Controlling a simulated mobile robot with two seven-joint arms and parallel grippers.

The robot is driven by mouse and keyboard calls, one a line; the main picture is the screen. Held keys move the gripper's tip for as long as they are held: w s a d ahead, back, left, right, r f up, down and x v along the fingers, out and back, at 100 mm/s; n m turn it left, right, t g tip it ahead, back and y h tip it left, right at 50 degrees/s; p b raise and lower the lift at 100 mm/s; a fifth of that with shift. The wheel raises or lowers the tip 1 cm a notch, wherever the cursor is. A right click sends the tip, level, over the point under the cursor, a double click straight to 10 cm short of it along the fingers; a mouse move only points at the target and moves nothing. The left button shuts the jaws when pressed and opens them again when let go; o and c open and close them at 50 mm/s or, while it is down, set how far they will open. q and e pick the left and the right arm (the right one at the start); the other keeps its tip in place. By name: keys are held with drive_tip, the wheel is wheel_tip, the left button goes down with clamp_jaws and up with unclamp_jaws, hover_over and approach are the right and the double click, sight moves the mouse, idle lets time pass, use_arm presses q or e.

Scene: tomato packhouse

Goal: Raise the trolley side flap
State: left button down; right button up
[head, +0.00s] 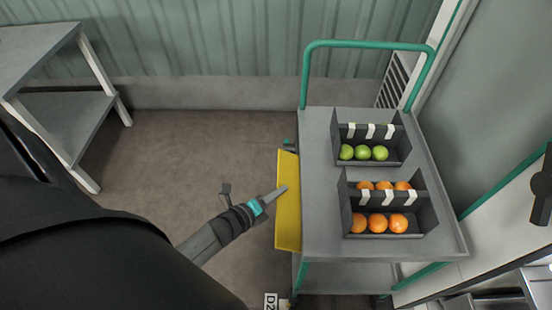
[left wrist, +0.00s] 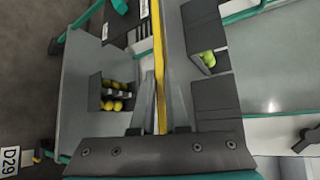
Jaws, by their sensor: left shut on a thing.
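The trolley side flap (head: 288,215) is a yellow panel along the left edge of the grey trolley (head: 320,150); I cannot tell its exact angle. My left gripper (head: 281,190) reaches it from the left and is shut on its outer edge, near mid-length. In the left wrist view the flap (left wrist: 158,55) shows as a thin yellow strip running between the fingers (left wrist: 160,115). My right gripper is not in view.
On the trolley top stand a dark crate of green tomatoes (head: 399,126) and one of orange tomatoes (head: 428,213). A green push handle (head: 368,43) rises at the far end. A grey table (head: 40,42) stands at the upper left. The floor (head: 190,160) left of the trolley is clear.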

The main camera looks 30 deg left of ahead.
sight(298, 199)
use_arm(q)
drive_tip(key=d+r+m+g+y+p, duration=0.1)
drive_tip(key=p, duration=0.2)
drive_tip(key=w+d+r+m+g+y+p, duration=0.1)
drive_tip(key=p, duration=0.2)
drive_tip(key=d+r+m+g+y+p, duration=0.1)
drive_tip(key=g+y+p, duration=0.1)
drive_tip(key=p, duration=0.1)
drive_tip(key=shift+w+r+m+p, duration=0.4)
drive_tip(key=shift+w+d+m+g+y+p, duration=0.25)
drive_tip(key=shift+d+m+g+y+p, duration=0.15)
drive_tip(key=shift+d+g+y+p, duration=0.3)
drive_tip(key=shift+w+d+m+g+y, duration=0.2)
drive_tip(key=shift+d+m+g+y, duration=0.15)
drive_tip(key=shift+y, duration=0.45)
drive_tip(key=c, duration=0.9)
unclamp_jaws()
drive_tip(key=shift+w+r, duration=0.1)
drive_tip(key=shift+w, duration=0.05)
drive_tip(key=shift+p+v, duration=3.7)
drive_tip(key=shift+v, duration=3.95)
